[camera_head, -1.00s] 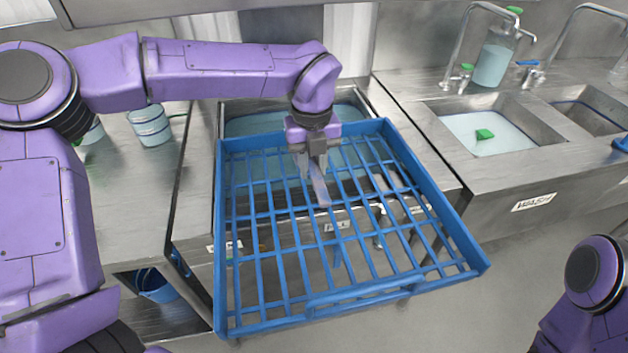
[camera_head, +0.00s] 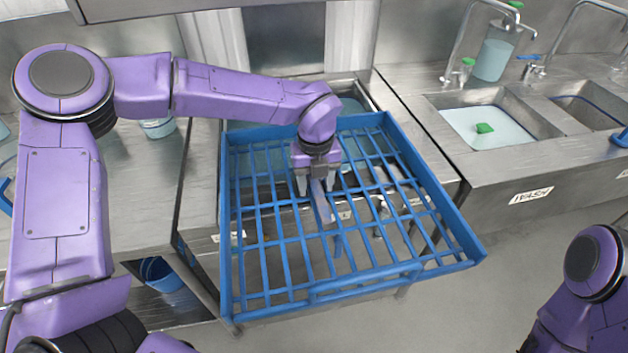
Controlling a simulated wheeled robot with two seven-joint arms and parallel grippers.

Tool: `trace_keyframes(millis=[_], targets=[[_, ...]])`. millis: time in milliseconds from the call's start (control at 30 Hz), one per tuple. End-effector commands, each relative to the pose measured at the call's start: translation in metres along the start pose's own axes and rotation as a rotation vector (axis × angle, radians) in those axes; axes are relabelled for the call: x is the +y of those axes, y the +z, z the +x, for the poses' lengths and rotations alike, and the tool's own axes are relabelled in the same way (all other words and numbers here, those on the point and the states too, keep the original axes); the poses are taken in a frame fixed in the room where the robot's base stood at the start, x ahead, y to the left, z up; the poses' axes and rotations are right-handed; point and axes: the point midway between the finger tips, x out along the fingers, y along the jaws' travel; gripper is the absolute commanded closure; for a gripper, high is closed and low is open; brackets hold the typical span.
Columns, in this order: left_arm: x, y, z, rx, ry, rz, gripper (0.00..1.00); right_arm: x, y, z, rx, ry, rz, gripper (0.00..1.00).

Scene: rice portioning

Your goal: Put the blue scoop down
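My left gripper (camera_head: 316,188) points down over the blue slatted rack (camera_head: 352,297), near its middle. Its two fingers stand apart. A thin grey strip (camera_head: 322,208) shows between and below them, slanting down over the slats; I cannot tell whether it is part of the gripper or a separate thing. No blue scoop can be clearly made out. A short blue upright piece (camera_head: 338,243) shows below the grey strip among the slats; I cannot tell whether it belongs to the rack. My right gripper is out of view; only part of that arm shows at the lower right.
The sink marked WASH (camera_head: 480,128) holds pale water and a green block (camera_head: 485,128). A soap bottle (camera_head: 494,56) stands behind it. A pale blue container (camera_head: 157,127) stands on the left counter.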

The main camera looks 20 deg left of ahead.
Motion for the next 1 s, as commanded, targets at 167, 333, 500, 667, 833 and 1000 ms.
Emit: trace_keyframes(millis=[167, 333, 500, 667, 833, 1000], targets=[[0.0, 0.0, -0.001, 0.0, 0.0, -0.001, 0.47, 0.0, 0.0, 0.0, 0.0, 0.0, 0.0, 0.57], [0.0, 0.0, -0.008, -0.002, -0.001, -0.001, 0.47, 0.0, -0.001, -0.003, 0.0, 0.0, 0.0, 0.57], [0.0, 0.001, -0.038, -0.003, -0.004, -0.002, 0.47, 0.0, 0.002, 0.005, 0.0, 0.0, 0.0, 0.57], [0.0, 0.001, -0.068, -0.002, -0.002, -0.001, 0.47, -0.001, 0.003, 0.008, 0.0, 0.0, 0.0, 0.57], [0.0, 0.0, -0.079, -0.001, 0.0, 0.0, 0.47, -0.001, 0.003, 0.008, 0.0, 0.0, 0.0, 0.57], [0.0, 0.0, -0.08, 0.0, 0.0, 0.0, 0.47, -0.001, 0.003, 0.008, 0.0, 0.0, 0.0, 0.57]])
